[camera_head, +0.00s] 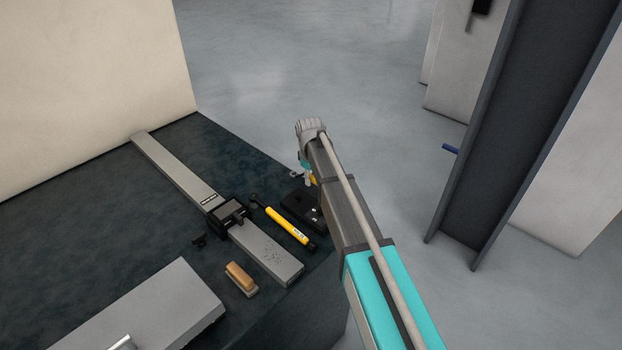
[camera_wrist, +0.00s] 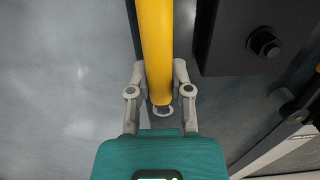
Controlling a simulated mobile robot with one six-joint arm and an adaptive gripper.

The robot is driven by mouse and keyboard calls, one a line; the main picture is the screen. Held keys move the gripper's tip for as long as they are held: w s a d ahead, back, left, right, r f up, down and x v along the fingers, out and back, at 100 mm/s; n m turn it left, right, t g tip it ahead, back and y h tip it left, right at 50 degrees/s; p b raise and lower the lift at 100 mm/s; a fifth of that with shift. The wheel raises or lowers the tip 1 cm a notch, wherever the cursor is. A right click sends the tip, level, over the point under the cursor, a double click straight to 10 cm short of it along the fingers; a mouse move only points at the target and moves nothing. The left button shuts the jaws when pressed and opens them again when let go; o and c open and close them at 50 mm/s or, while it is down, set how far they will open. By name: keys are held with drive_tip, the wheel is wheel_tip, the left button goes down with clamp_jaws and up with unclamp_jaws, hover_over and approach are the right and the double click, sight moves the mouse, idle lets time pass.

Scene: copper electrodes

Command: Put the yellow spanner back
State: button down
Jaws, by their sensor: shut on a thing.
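The yellow spanner (camera_wrist: 156,40) is between the fingers of my gripper (camera_wrist: 159,72) in the wrist view. Its yellow handle runs up out of the picture, and a small metal ring shows at its lower end. My gripper is shut on the spanner. The spanner's far end is out of the wrist view.
A dark table (camera_head: 95,205) carries a long grey caliper-like tool (camera_head: 180,173), a yellow-and-black tool (camera_head: 287,225), a black case (camera_head: 302,208), a wooden-backed brush (camera_head: 241,278) and a grey box (camera_head: 150,310). A dark steel column (camera_head: 500,140) stands at right. Floor between is clear.

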drive_tip(key=shift+f+b, duration=0.7)
drive_tip(key=shift+f, duration=0.05)
drive_tip(key=shift+c, duration=2.3)
unclamp_jaws()
drive_tip(key=o, duration=0.5)
drive_tip(key=shift+c, duration=0.2)
drive_tip(key=shift+r, duration=0.15)
drive_tip(key=shift+a+r+p, duration=0.15)
drive_tip(key=shift+r+p, duration=2.75)
drive_tip(key=shift+p, duration=0.15)
